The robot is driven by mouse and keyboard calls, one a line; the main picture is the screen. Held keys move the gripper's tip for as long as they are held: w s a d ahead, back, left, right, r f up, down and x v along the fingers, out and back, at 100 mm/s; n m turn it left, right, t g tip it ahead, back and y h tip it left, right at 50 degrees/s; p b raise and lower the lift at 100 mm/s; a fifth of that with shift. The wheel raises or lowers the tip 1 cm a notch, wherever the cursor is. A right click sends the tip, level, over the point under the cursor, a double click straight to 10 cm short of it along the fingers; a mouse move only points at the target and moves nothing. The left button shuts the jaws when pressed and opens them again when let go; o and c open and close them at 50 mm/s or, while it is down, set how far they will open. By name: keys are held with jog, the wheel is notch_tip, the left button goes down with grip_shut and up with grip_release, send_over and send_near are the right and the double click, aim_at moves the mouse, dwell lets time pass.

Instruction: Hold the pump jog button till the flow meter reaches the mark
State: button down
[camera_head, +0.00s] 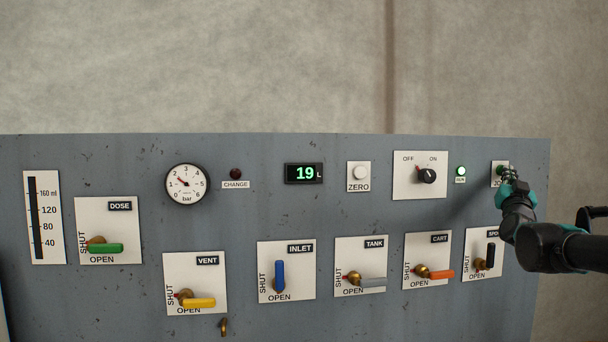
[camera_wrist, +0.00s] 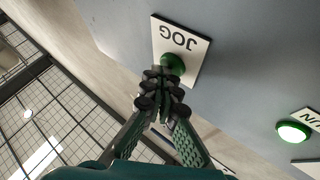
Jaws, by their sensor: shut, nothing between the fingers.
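The green jog button (camera_wrist: 173,65) sits on a white plate marked JOG (camera_wrist: 190,42), at the right end of the panel in the head view. My gripper (camera_wrist: 162,82) is shut and empty, its fingertips right at the button and covering its lower part. I cannot tell whether the button is pressed in. In the head view my gripper (camera_head: 507,177) hides most of the jog plate (camera_head: 495,180). The digital meter (camera_head: 304,173) reads 19 L in green digits. No mark shows on it.
A green lamp (camera_head: 461,171) left of the jog plate is lit. The OFF/ON switch (camera_head: 427,176), white ZERO button (camera_head: 359,172) and pressure dial (camera_head: 186,184) line the upper row. Several valve levers, including SPOOL's black one (camera_head: 490,256), sit below. A ml scale (camera_head: 44,217) is at far left.

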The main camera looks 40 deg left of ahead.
jog(key=shift+s+d, duration=0.6)
jog(key=shift+d, duration=0.1)
dwell(0.3)
jog(key=shift+s+d, duration=0.8)
jog(key=shift+d, duration=0.2)
jog(key=shift+s+d, duration=0.75)
jog(key=shift+d, duration=0.25)
